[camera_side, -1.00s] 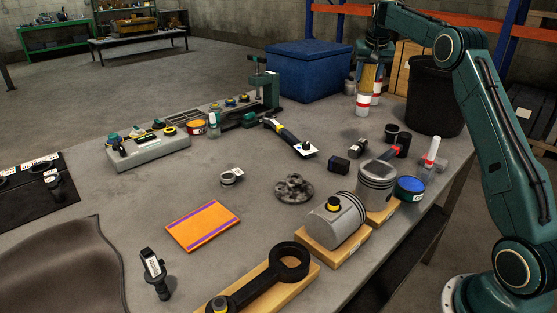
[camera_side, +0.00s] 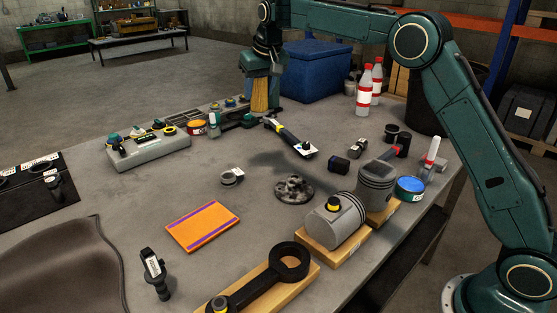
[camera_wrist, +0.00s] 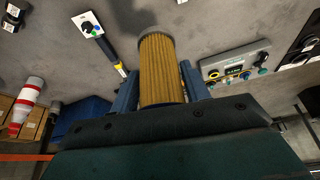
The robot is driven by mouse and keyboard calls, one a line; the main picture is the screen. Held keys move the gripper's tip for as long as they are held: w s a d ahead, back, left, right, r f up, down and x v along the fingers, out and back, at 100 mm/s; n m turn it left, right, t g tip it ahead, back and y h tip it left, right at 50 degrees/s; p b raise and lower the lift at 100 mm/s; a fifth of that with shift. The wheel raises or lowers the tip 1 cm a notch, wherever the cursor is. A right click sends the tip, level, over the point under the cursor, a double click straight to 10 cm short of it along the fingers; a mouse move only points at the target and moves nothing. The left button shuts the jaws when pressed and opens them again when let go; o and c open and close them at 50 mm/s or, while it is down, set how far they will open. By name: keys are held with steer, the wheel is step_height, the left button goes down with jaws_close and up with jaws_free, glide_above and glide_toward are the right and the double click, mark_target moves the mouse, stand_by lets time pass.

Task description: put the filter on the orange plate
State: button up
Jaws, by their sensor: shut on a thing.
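The filter (camera_side: 260,95) is a yellow pleated cylinder with a grey end cap. In the wrist view the filter (camera_wrist: 162,75) stands between the two blue fingers of my gripper (camera_wrist: 162,88). The orange plate (camera_side: 202,226), with purple stripes along two edges, lies flat and empty on the bench at the front left of the filter.
A grey control box (camera_side: 148,146) stands at the back left. A torch-like tool (camera_side: 289,138), a dark lumpy part (camera_side: 294,189) and a small ring part (camera_side: 231,176) lie mid-bench. A piston (camera_side: 335,221) and a connecting rod (camera_side: 262,278) sit on wooden blocks right of the plate.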

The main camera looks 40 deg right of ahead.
steer(key=s+a+n+y, duration=0.1)
steer(key=s+a+n, duration=0.1)
steer(key=a, duration=1)
steer(key=s+a+n+y, duration=0.1)
steer(key=s+a, duration=0.3)
steer(key=a, duration=0.8)
steer(key=shift+n, duration=0.8)
steer(key=shift+a, duration=0.1)
glide_above(203, 224)
step_height(203, 224, down, 16)
steer(key=shift+r, duration=0.25)
steer(key=shift+f, duration=0.1)
steer(key=shift+f, duration=2.05)
steer(key=shift+f, duration=0.1)
